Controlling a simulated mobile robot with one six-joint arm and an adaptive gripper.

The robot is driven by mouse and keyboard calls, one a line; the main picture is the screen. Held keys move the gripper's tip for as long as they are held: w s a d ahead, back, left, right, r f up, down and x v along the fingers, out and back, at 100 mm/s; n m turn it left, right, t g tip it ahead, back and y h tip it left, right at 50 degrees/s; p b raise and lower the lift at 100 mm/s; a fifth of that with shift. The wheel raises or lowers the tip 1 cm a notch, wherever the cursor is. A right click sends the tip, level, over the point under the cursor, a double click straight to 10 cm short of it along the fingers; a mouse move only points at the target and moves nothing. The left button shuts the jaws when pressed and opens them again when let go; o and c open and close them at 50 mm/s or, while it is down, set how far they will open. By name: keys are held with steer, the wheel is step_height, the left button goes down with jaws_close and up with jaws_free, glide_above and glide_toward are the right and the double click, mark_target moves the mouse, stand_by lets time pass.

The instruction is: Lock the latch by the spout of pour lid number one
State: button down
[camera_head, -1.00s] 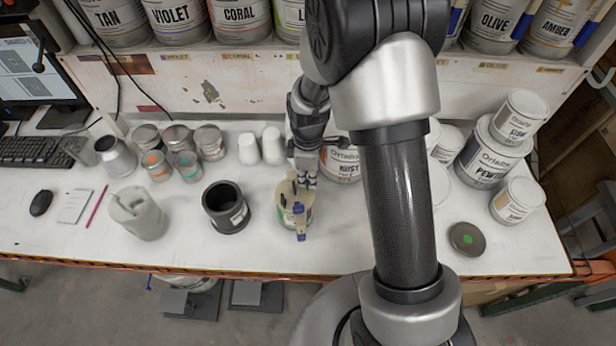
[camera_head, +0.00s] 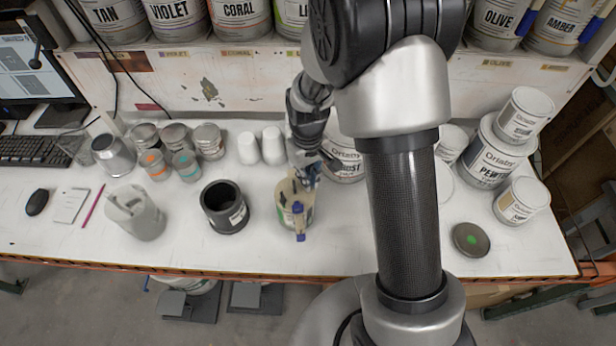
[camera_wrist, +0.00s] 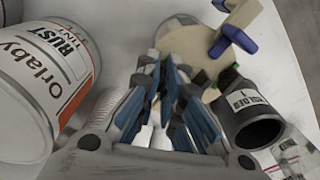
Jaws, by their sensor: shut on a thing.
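The cream pour lid (camera_head: 290,193) sits on a can (camera_head: 287,215) near the middle of the bench. A blue latch piece (camera_head: 299,236) stands out at its front side. In the wrist view the lid (camera_wrist: 192,48) lies beyond my fingers, with a blue piece (camera_wrist: 240,33) on its cream spout-like arm and another at the top edge. My gripper (camera_head: 304,172) is at the lid's back edge, low over it. In the wrist view my gripper (camera_wrist: 166,68) has its blue fingers at the lid's near rim, shut on a part there; my fingers hide that part.
A dark pot (camera_head: 225,208) stands left of the can. The Rust can (camera_head: 345,165) is close behind my gripper on the right. White cups (camera_head: 260,147) stand behind to the left. A round dark lid (camera_head: 470,239) lies at the right.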

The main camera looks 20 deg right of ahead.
steer(key=shift+m, duration=1.1)
steer(key=c, duration=1.7)
jaws_free()
steer(key=shift+r, duration=4)
